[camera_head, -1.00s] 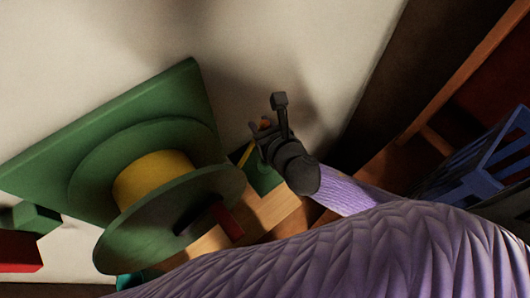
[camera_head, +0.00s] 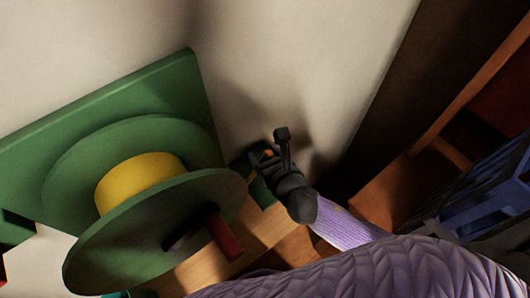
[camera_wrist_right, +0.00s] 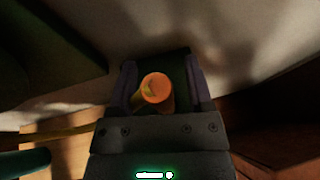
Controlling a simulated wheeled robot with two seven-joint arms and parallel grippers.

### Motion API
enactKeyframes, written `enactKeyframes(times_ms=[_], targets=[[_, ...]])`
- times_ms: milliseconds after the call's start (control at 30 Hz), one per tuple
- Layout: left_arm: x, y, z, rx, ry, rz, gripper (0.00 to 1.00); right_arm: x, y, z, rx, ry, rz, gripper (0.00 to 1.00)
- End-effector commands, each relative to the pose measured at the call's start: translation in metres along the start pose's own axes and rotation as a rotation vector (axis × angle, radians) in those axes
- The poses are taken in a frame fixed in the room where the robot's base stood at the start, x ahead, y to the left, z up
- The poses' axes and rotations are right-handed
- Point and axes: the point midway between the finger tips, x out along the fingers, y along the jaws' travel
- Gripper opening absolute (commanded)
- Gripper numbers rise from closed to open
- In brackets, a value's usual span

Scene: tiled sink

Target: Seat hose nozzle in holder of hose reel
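The green hose reel (camera_head: 110,235) with its yellow drum (camera_head: 138,182) fills the left of the head view. My right gripper (camera_head: 270,148) is right of the reel, in front of the pale wall, with the orange nozzle (camera_head: 268,154) between its fingers. In the right wrist view, the nozzle's orange end (camera_wrist_right: 156,88) faces the camera between the fingers. A dark green block (camera_wrist_right: 180,62), apparently the holder, lies directly behind it. Finger contact is unclear, and I cannot tell whether the nozzle is inside the holder. My left gripper is out of view.
A red handle (camera_head: 224,236) sticks out of the reel's front disc, close to my right arm. A blue crate (camera_head: 490,185) stands on wooden shelving at the right. The pale wall above the gripper is clear.

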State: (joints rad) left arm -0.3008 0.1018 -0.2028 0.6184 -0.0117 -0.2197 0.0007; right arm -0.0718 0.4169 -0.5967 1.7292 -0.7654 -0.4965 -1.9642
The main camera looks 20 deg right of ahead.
Motion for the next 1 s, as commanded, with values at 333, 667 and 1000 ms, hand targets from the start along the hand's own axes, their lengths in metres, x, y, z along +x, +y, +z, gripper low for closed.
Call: enactKeyframes(times_ms=[333,667,1000], targets=[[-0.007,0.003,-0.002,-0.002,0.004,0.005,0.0,-0.017,0.0,0.003,-0.002,0.001,0.0,0.65],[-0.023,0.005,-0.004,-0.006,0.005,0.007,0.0,-0.099,0.0,0.003,-0.001,0.002,0.0,0.65],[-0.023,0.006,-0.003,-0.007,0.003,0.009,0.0,-0.119,-0.003,-0.005,0.032,0.017,-0.009,0.65]])
